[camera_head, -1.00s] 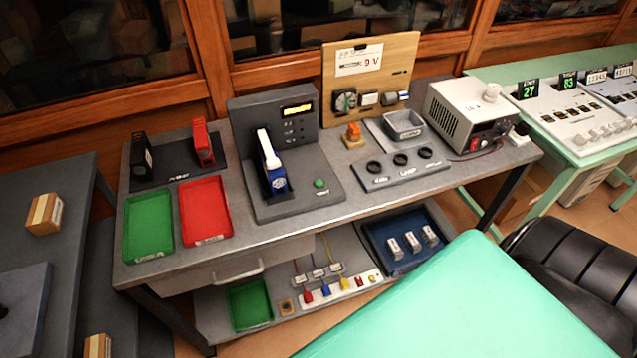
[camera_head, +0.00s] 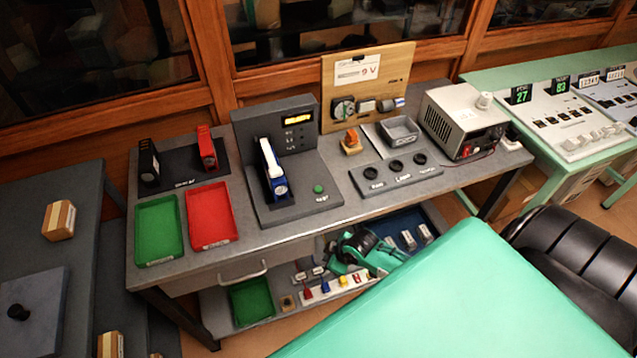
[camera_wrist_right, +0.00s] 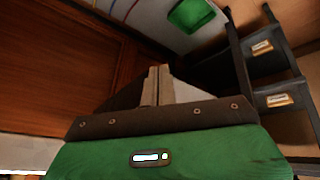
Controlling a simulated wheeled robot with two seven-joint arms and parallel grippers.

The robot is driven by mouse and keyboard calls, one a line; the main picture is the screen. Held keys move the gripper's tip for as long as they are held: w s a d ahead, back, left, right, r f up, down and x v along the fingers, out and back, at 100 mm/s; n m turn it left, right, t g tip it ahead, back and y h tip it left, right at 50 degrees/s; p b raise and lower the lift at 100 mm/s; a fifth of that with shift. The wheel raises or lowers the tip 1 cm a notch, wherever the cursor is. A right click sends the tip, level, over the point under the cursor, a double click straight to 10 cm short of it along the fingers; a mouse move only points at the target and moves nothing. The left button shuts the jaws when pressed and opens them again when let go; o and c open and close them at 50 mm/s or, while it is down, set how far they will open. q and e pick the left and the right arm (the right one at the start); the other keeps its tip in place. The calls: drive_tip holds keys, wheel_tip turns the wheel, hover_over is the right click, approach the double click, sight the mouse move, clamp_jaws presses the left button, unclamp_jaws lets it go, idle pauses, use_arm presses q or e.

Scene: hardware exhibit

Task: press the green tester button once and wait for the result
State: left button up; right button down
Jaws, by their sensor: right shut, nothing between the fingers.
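The tester (camera_head: 282,150) is a dark grey unit on the metal bench, with a lit yellow display (camera_head: 298,120) whose text I cannot read. Its green button (camera_head: 318,188) sits on the base plate at the right. A blue and white battery-like block (camera_head: 272,170) stands tilted in the tester. My right gripper (camera_wrist_right: 158,72) is shut and empty in the right wrist view. In the head view my green and black right arm (camera_head: 360,246) shows low in front of the bench's lower shelf, below and apart from the button. My left gripper is out of view.
Green tray (camera_head: 158,229) and red tray (camera_head: 211,214) lie left of the tester. A switch panel (camera_head: 396,172), orange-topped part (camera_head: 351,141) and power supply (camera_head: 462,122) stand to its right. The bench's front edge (camera_head: 330,219) lies between my arm and the button.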

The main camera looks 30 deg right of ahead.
drive_tip(key=w+a+r+n+y+p, duration=0.1)
drive_tip(key=w+r+n, duration=0.1)
drive_tip(key=r, duration=0.6)
drive_tip(key=w+a+r+n+p, duration=0.1)
drive_tip(key=a+r+n, duration=0.1)
drive_tip(key=r, duration=0.6)
wheel_tip(320, 180, up, 10)
drive_tip(key=n+t+y, duration=0.2)
drive_tip(key=n+t, duration=0.1)
drive_tip(key=n, duration=0.1)
hover_over(318, 189)
drive_tip(key=s, duration=0.1)
drive_tip(key=shift+d+r, duration=0.15)
drive_tip(key=shift+d, duration=0.3)
wheel_tip(318, 189, down, 8)
drive_tip(key=b, duration=0.6)
drive_tip(key=shift+r, duration=0.2)
drive_tip(key=shift+f+b, duration=0.5)
drive_tip(key=shift+f, duration=0.15)
drive_tip(key=shift+f, duration=0.1)
drive_tip(key=shift+f, duration=0.3)
